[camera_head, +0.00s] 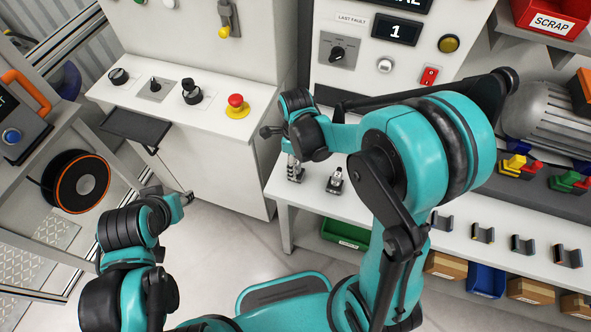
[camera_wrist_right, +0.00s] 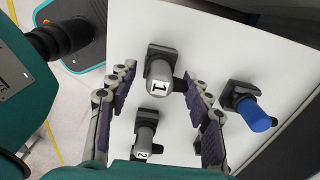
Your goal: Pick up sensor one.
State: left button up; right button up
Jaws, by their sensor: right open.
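Sensor one (camera_wrist_right: 160,82), a dark grey piece with a pale cap marked 1, stands on the white bench between the fingers of my right gripper (camera_wrist_right: 158,74) in the right wrist view. The fingers are open on both sides of it, with gaps showing; I cannot tell how far above it they are. In the head view my right gripper (camera_head: 294,170) points down at the bench's left end. My left gripper (camera_head: 186,197) is low at the left, away from the bench; its fingers are too small to judge.
A sensor marked 2 (camera_wrist_right: 143,147) and a blue-capped piece (camera_wrist_right: 252,112) stand close by. On the white bench (camera_head: 310,203), another small piece (camera_head: 335,182) is right of my gripper. Several empty dark holders (camera_head: 482,233) line the right side. A control console (camera_head: 165,100) stands left.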

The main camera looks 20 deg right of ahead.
jog(key=shift+d+f, duration=0.1)
jog(key=shift+f, duration=0.25)
grip_shut()
jog(key=shift+r, duration=0.1)
jog(key=shift+r, duration=0.55)
jog(key=r, duration=0.1)
jog(key=r+p, duration=0.1)
jog(key=d+r+p, duration=0.1)
jog(key=shift+s+r, duration=0.25)
jog(key=shift+r, duration=0.15)
jog(key=s+d+r+p, duration=0.2)
jog(key=d+r, duration=0.4)
jog(key=d, duration=0.4)
jog(key=shift+s, duration=0.5)
